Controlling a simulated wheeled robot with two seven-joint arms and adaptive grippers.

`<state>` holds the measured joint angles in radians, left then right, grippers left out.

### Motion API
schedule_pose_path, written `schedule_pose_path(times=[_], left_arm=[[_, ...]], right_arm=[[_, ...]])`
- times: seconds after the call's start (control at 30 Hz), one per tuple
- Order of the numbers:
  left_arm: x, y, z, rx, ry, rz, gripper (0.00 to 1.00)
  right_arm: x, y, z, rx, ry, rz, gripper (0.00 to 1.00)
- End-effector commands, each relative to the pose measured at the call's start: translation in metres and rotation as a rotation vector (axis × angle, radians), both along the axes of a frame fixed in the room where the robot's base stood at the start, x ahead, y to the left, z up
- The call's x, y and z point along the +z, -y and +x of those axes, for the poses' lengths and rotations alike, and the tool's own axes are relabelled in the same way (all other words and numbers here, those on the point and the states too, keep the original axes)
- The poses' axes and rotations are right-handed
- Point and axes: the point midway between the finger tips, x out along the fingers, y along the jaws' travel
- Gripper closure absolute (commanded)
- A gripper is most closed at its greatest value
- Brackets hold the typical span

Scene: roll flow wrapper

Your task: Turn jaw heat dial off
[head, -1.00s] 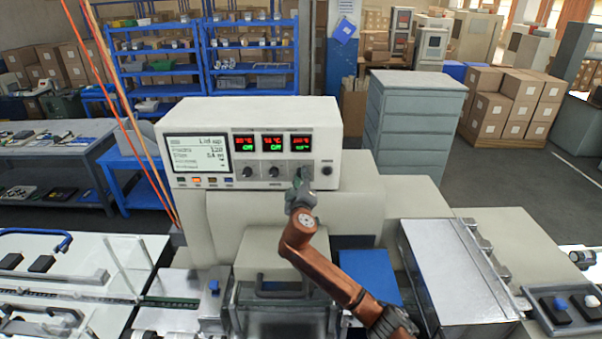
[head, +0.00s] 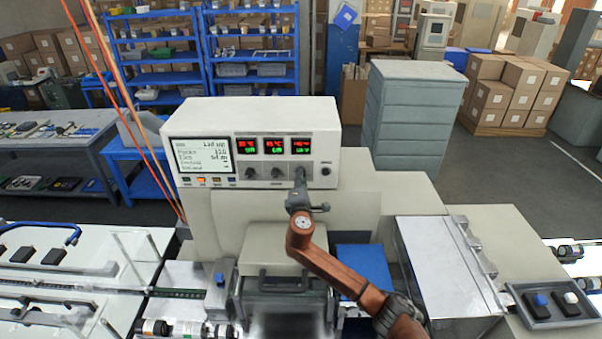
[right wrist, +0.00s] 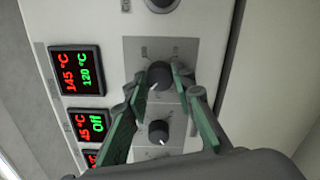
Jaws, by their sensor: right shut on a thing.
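The cream control box (head: 330,148) carries three dials in a row under three red and green displays. My right gripper (head: 300,178) is at the rightmost dial. In the right wrist view, the right gripper (right wrist: 160,82) has its green-padded fingers on both sides of the black dial (right wrist: 158,74) and is shut on it. The display beside that dial (right wrist: 77,70) reads 145 °C in red and 120 °C in green. Dial labels are too small to read. My left gripper is not in view.
A status screen (head: 201,155) fills the box's left end, and a small black knob (head: 326,170) sits right of the held dial. Below stand the machine's black-handled jaw housing (head: 282,283) and a metal cover (head: 445,262).

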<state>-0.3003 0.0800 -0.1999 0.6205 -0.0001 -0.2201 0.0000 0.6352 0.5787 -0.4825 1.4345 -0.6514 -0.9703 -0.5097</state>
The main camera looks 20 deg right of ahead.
Motion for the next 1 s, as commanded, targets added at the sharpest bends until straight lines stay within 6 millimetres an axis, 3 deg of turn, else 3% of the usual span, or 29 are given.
schedule_pose_path(times=[0.5, 1.0], left_arm=[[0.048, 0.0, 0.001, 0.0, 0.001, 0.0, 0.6], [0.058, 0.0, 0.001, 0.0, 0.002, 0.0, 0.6]], right_arm=[[0.001, 0.0, 0.0, 0.001, -0.217, -0.444, 1.0], [-0.002, -0.001, 0.0, 0.003, -0.418, -0.862, 1.0]])
